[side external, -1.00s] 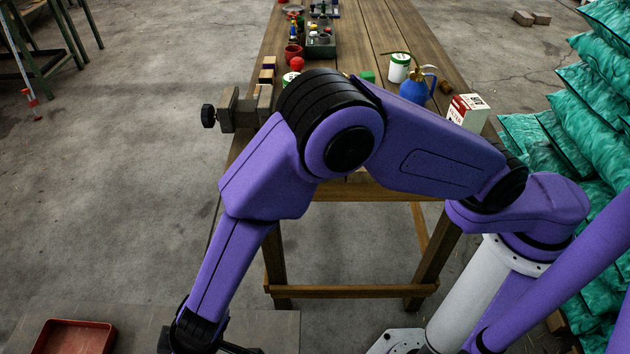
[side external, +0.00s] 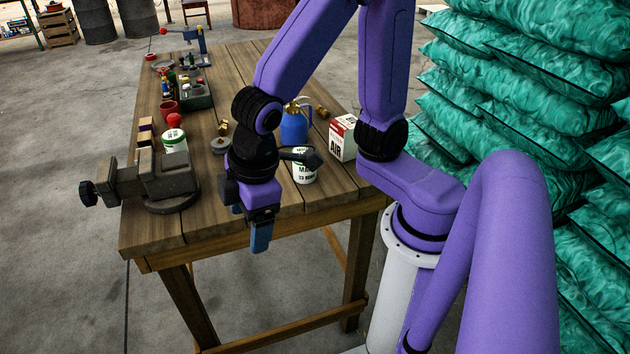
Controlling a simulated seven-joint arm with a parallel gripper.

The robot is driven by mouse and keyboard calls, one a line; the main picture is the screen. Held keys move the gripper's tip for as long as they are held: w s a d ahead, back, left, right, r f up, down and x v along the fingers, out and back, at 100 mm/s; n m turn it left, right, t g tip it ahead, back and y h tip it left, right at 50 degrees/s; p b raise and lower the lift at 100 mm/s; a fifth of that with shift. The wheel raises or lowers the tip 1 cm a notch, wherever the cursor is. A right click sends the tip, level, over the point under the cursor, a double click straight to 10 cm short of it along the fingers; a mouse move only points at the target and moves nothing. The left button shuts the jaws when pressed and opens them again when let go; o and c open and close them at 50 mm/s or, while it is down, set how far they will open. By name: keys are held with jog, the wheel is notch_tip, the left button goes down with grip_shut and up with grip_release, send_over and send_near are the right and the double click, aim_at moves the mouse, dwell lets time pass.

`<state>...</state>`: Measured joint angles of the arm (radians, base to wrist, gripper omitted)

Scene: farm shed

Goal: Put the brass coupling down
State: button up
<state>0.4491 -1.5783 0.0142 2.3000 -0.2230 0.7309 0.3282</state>
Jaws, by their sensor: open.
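My gripper (side external: 250,225) points down at the front edge of the wooden table (side external: 215,235), with its blue fingers apart. I see nothing held between them, though one finger partly hides the gap. Two small brass-coloured pieces lie on the table behind the gripper. One brass piece (side external: 322,111) is right of the blue oil can, and the other brass piece (side external: 223,128) is left of it, near a grey round part. I cannot tell which of them is the brass coupling. Neither touches my gripper.
A grey vise (side external: 160,180) is clamped at the table's left front. A white-and-green can (side external: 304,168), blue oil can (side external: 294,125) and red-and-white carton (side external: 343,138) stand right of my wrist. A green tray (side external: 190,98) of parts lies farther back. Green sacks are stacked at right.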

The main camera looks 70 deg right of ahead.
jog(key=s+d+r+n+g, duration=0.1)
jog(key=s+d+g, duration=0.1)
jog(key=s+d, duration=0.8)
jog(key=shift+d+r+n, duration=0.3)
jog(key=shift+d+r, duration=0.1)
jog(key=shift+d, duration=0.5)
jog(key=shift+o, duration=0.5)
jog(key=shift+w, duration=0.1)
